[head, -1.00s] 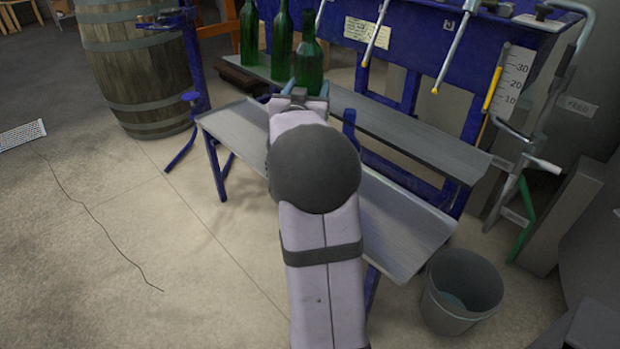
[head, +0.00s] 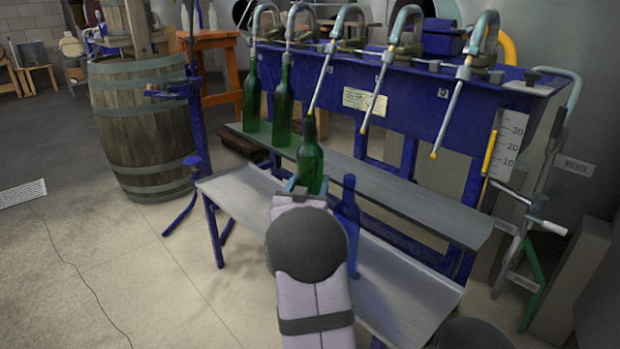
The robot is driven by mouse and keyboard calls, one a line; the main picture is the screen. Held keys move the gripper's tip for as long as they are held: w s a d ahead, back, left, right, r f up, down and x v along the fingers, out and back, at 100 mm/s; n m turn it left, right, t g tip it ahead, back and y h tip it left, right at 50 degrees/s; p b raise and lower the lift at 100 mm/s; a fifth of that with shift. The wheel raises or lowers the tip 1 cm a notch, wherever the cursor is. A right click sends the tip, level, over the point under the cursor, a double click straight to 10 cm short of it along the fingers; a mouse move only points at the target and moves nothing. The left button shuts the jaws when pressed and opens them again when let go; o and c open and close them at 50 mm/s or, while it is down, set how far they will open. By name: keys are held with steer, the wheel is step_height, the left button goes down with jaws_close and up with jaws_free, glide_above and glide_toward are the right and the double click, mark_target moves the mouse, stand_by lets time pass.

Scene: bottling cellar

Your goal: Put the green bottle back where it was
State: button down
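A green bottle (head: 311,163) stands upright between the fingers of my gripper (head: 302,190). The fingers sit on both sides of its lower part and appear to hold it. My wrist hides the near side of the grip and whatever lies under the bottle. The bottle shows in front of the upper grey shelf (head: 400,186). Two other green bottles, one at the far left (head: 251,98) and one beside it (head: 284,105), stand on that shelf under the filler spouts. A see-through blue bottle shape (head: 348,222) stands upright on the lower grey shelf (head: 400,300), just right of my gripper.
The blue filler (head: 420,100) has several metal spouts hanging over the upper shelf; one tip (head: 311,108) is just above the held bottle. A wooden barrel (head: 143,125) stands at the left. The upper shelf's right part is bare.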

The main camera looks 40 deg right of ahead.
steer(key=shift+f+b, duration=1)
steer(key=shift+f, duration=2.2)
steer(key=shift+f+b, duration=0.9)
steer(key=shift+f, duration=1.4)
steer(key=c, duration=0.6)
jaws_free()
steer(key=shift+f, duration=0.3)
steer(key=shift+c, duration=0.2)
